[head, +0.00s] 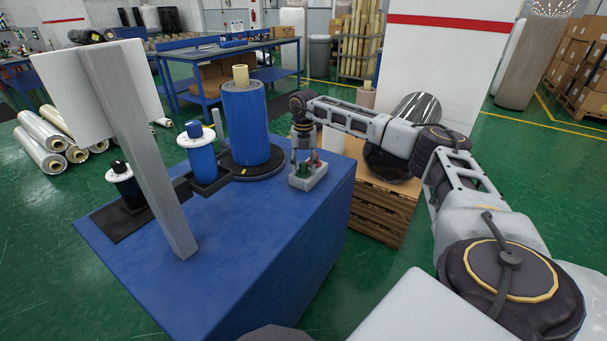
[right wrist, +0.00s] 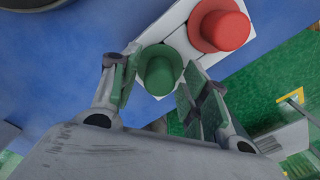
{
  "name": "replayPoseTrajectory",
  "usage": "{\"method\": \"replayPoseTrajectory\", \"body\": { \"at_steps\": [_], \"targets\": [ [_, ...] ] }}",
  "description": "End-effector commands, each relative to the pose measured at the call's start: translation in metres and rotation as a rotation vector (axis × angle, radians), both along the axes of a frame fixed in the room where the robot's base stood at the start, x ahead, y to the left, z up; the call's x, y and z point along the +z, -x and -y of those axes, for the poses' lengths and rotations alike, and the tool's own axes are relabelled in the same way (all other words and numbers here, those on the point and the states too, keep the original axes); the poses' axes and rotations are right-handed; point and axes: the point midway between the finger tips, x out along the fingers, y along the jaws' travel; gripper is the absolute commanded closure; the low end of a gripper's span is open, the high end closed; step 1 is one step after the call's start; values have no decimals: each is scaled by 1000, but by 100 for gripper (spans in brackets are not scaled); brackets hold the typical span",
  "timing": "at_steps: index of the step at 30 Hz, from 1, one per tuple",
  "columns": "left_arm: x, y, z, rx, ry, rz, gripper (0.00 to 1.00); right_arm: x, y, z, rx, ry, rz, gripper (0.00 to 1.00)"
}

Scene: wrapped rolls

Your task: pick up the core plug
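A grey-white block (head: 308,175) stands near the right edge of the blue table and holds a green round plug (right wrist: 160,70) and a red round plug (right wrist: 220,26). I cannot tell which one the task calls the core plug. My right gripper (right wrist: 160,85) is over the block, with its two fingers apart on either side of the green plug. I cannot tell whether the fingers touch it. In the head view, the right gripper (head: 305,160) points down at the block and partly hides the plugs. My left gripper is not in view.
On the blue table (head: 235,255) stand a tall blue wrapped roll (head: 250,125) on a dark round base, a smaller blue roll (head: 202,158), a black one (head: 127,188) and a grey post (head: 150,150) with a white panel. The table's front is clear. A wooden pallet (head: 377,212) stands beyond its right side.

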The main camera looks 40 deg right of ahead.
Motion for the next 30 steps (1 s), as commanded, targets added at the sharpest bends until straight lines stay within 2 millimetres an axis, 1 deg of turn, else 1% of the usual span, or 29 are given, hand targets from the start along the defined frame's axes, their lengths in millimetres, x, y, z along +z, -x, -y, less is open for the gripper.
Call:
{"method": "replayPoseTrajectory", "body": {
  "at_steps": [1,6,8,16,20,26,30],
  "targets": [
    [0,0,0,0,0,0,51,0,0,0,0,0,0,65],
    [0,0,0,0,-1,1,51,0,0,0,0,0,0,87],
    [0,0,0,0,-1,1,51,0,0,0,0,0,0,94],
    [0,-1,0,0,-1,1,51,1,0,0,0,0,0,94],
    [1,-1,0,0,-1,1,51,5,0,0,0,0,1,94],
    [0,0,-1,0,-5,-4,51,24,0,0,0,0,1,94],
    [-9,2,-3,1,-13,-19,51,44,-1,0,1,-1,2,94]
  ]
}}
